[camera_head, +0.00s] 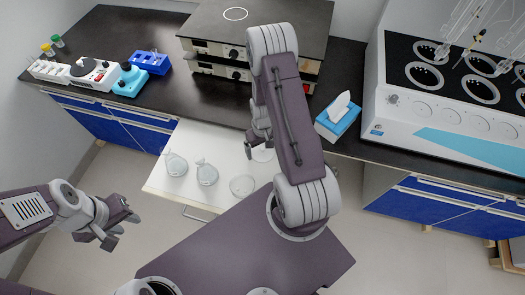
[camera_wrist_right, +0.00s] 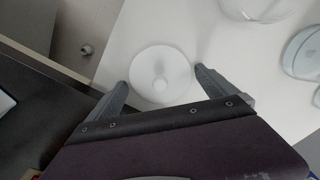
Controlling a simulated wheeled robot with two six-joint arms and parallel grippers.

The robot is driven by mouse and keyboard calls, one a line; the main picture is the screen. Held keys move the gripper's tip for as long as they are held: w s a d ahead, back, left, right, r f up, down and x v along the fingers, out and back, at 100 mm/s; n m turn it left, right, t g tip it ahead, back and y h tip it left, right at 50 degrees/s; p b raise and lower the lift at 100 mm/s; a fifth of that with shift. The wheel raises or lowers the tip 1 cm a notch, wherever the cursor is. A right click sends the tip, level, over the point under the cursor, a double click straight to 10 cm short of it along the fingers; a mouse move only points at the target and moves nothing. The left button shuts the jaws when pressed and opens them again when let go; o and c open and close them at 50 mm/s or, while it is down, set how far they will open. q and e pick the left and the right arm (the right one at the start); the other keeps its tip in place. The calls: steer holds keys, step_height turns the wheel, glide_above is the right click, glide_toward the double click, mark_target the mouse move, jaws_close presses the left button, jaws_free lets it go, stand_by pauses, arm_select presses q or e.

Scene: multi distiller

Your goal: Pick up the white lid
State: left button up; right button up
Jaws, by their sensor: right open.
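The white lid (camera_wrist_right: 150,62) is a round, pale disc with a small knob in its middle. It lies flat on the white surface (camera_wrist_right: 110,140), between the fingertips of my right gripper (camera_wrist_right: 161,79) as seen in the right wrist view. The right gripper is open, with a gap on both sides of the lid. In the head view the lid (camera_head: 263,154) shows only partly, beside my right gripper (camera_head: 257,146) and under the arm. My left gripper (camera_head: 125,232) is open and empty over the floor at the left.
Two glass flasks (camera_head: 176,165) (camera_head: 207,174) and a clear round dish (camera_head: 242,186) stand on the pulled-out white shelf. A tissue box (camera_head: 337,118), hot plates (camera_head: 230,58) and a heating unit (camera_head: 450,110) stand on the dark counter. Small devices (camera_head: 95,72) stand at the left.

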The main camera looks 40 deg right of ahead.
mark_target(263, 149)
steer(key=c, duration=1.1)
steer(key=shift+r, duration=0.1)
steer(key=shift+r, duration=0.2)
steer(key=r, duration=0.4)
steer(key=shift+s, duration=0.2)
steer(key=s+r+p, duration=0.6)
steer(key=s+p, duration=0.1)
steer(key=s, duration=0.4)
steer(key=shift+s+d+r, duration=0.2)
steer(key=shift+r, duration=0.1)
steer(key=shift+s+a, duration=0.1)
